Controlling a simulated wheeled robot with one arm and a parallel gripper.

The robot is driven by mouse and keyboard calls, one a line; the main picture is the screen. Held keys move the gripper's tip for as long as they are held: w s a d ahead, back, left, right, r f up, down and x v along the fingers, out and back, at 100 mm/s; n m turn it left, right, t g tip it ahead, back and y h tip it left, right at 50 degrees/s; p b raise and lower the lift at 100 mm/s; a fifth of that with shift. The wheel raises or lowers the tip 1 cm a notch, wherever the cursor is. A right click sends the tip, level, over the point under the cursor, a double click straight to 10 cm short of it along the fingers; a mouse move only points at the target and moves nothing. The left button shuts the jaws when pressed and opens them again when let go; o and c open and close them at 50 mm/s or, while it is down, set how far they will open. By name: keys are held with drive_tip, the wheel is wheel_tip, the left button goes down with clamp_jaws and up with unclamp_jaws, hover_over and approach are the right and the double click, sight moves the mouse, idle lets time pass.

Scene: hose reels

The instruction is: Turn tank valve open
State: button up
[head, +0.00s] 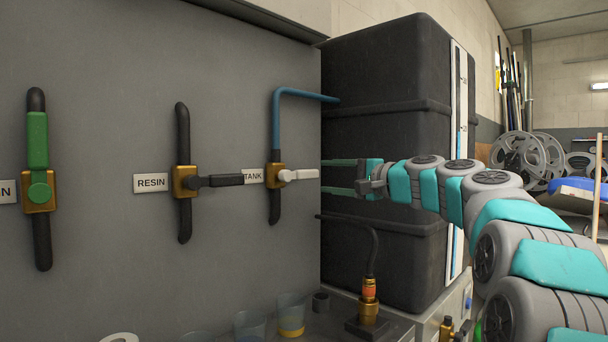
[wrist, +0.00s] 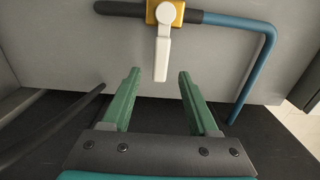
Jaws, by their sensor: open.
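The tank valve is a brass body (head: 274,176) on a vertical pipe, beside a label reading TANK (head: 253,175). Its white lever handle (head: 299,175) points right, at a right angle to the pipe. A blue pipe (head: 277,120) rises from the valve and bends right. My gripper (head: 322,176) is open, just right of the handle's free end. In the wrist view the white handle (wrist: 162,58) points toward the gap between the green fingers (wrist: 158,75). The handle's tip is about level with the fingertips, and neither finger touches it.
A resin valve (head: 185,181) with a black handle sits left of the tank valve, and a green-handled valve (head: 39,190) is farther left. A large black tank (head: 385,75) stands behind my arm. Cups (head: 291,314) and a brass fitting (head: 369,300) with a black hose are below.

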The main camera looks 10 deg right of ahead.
sight(310, 175)
drive_tip(key=p+x, duration=0.1)
drive_tip(key=x, duration=0.6)
drive_tip(key=shift+w+a, duration=0.2)
drive_tip(key=shift+a, duration=0.05)
clamp_jaws()
idle(0.3)
idle(0.9)
